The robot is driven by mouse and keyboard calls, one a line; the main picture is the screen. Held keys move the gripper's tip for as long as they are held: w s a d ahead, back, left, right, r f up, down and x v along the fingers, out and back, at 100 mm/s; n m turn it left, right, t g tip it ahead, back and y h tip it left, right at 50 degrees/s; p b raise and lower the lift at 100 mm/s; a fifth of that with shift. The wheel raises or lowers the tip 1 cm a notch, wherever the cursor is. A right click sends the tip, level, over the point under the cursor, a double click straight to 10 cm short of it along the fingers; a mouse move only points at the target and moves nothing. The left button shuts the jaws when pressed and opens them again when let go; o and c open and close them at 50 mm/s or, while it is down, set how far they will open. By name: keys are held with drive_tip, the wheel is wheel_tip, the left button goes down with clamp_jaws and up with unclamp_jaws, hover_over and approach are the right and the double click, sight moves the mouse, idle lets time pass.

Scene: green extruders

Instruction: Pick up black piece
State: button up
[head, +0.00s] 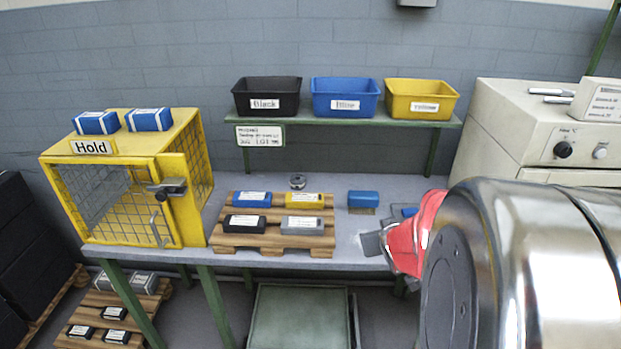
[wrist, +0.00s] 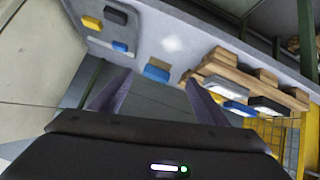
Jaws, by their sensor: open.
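A black piece (head: 245,224) with a white label lies at the front left of the wooden pallet on the bench; it also shows in the wrist view (wrist: 268,106). Another black piece (wrist: 116,15) lies near the top left of the wrist view, beside a yellow piece (wrist: 91,22) and a blue piece (wrist: 119,46); my arm hides that spot in the head view. My gripper (wrist: 155,96) is open, with nothing seen between its fingers. A single blue piece (wrist: 157,70) shows just beyond the fingertips, apart from both black pieces.
The pallet (head: 230,240) also holds blue, yellow and grey pieces. Black, blue and yellow bins (head: 267,97) stand on the shelf above. A yellow Hold cage (head: 187,190) stands at the left, a cream machine (head: 500,130) at the right. More black pieces (head: 115,313) lie on a low pallet.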

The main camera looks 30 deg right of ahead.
drive_tip(key=s+d+f+m+t+h, duration=0.1)
drive_tip(key=s+d+f+m+t, duration=0.1)
drive_tip(key=s+d+f, duration=0.7)
drive_tip(key=d+f+t, duration=0.1)
drive_tip(key=d, duration=0.3)
drive_tip(key=shift+s+f+m, duration=0.25)
drive_tip(key=shift+f+m, duration=0.15)
drive_tip(key=shift+w, duration=0.1)
drive_tip(key=x, duration=0.8)
drive_tip(key=shift+w+d, duration=0.15)
drive_tip(key=shift+w, duration=0.1)
drive_tip(key=shift+r+x, duration=0.2)
drive_tip(key=shift+x, duration=2.35)
drive_tip(key=shift+d, duration=0.1)
